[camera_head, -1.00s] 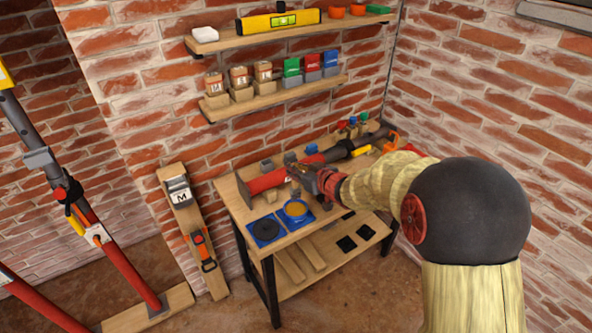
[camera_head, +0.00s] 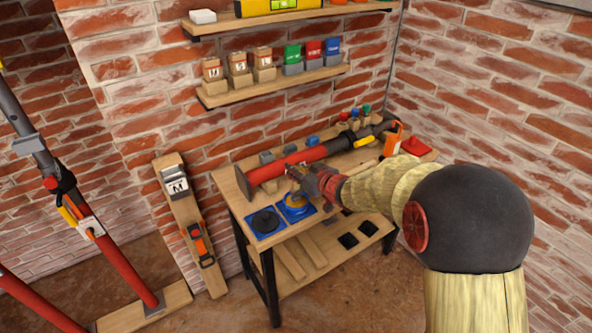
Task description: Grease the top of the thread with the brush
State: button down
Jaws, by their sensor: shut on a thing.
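A red prop tube (camera_head: 310,156) lies along the workbench with its flat dark end plate at the left. Its dark grey section (camera_head: 352,141), where the thread seems to be, runs off to the right, with a yellow handle below it. A blue pot with yellow-orange grease (camera_head: 295,207) sits at the bench's front edge. My gripper (camera_head: 295,174) is just above and behind the pot, in front of the tube. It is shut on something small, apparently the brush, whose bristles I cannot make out. I cannot tell whether it touches the grease.
A dark round disc on a blue square (camera_head: 265,222) lies left of the pot. Small blocks (camera_head: 266,158) stand behind the tube. Several coloured-top pieces (camera_head: 354,119) and a red item (camera_head: 416,146) are at the right. Labelled boxes (camera_head: 264,64) fill the shelf above.

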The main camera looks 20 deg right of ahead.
jog(key=shift+f+b, duration=0.3)
jog(key=shift+f, duration=0.25)
dwell(1.3)
notch_tip(320, 180, up, 7)
jog(key=p, duration=0.7)
jog(key=shift+r, duration=0.1)
dwell(0.7)
